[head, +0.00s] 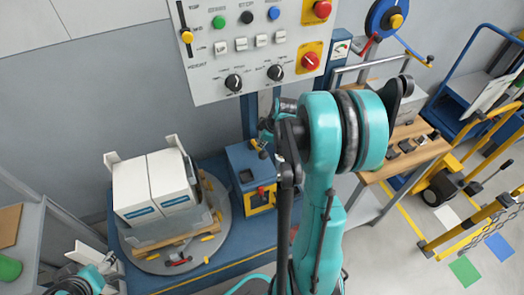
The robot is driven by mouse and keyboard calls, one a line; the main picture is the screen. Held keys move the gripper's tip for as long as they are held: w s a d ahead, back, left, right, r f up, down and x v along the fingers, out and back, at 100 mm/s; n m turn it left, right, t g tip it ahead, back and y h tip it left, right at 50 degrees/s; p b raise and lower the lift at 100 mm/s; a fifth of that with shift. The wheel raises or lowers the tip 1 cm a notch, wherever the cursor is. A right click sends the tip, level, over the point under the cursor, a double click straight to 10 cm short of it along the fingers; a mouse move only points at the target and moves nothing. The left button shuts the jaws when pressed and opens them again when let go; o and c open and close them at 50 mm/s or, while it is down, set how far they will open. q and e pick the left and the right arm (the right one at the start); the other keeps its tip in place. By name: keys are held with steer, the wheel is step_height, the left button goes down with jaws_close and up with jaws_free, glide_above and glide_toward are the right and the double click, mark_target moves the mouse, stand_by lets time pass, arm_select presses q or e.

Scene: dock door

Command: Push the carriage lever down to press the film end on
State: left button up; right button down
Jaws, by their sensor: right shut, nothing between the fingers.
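The blue film carriage (247,168) stands on the blue base against the mast, just right of the turntable. It has a yellow-framed front with a small red part (261,190). A small yellow-and-dark piece sits at its top; I cannot tell whether this or the red part is the lever. My right gripper (264,141) is shut and empty, close above the carriage's top, partly hidden by my own arm. I cannot tell whether it touches anything. The film end is not distinguishable.
White boxes (152,188) stand on a pallet on the round grey turntable (222,222). A control panel (250,50) with buttons and knobs is above. A wooden-topped bench (408,160) stands at the right, with yellow rails (470,232) beyond. A grey shelf is at the left.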

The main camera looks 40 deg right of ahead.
mark_target(264, 152)
steer(key=shift+s+f, duration=0.15)
steer(key=shift+f, duration=0.2)
steer(key=shift+s+a+f+b, duration=0.1)
steer(key=shift+s+f+b, duration=0.15)
steer(key=shift+f+b, duration=0.35)
steer(key=shift+s+a+f+b, duration=0.1)
steer(key=shift+s+f+b, duration=0.15)
steer(key=shift+f+b, duration=0.4)
steer(key=shift+s+a+f+b, duration=0.1)
steer(key=shift+s+f+b, duration=0.15)
steer(key=shift+f+b, duration=0.35)
stand_by(1.8)
steer(key=shift+r, duration=0.1)
stand_by(0.4)
steer(key=shift+w+d+r+p, duration=0.1)
steer(key=shift+w+r+p, duration=0.2)
steer(key=shift+r+p, duration=0.35)
steer(key=shift+w+d+r+p, duration=0.1)
steer(key=shift+w+r+p, duration=0.35)
steer(key=shift+r, duration=0.35)
steer(key=shift+w+d+r+p, duration=0.1)
steer(key=shift+w+r+p, duration=0.1)
steer(key=shift+r+p, duration=0.45)
steer(key=shift+r, duration=0.15)
steer(key=r+p, duration=0.1)
steer(key=w+r+p, duration=0.1)
steer(key=r, duration=0.1)
steer(key=w+r+p, duration=0.1)
steer(key=shift+d+r, duration=0.2)
steer(key=shift+d, duration=0.1)
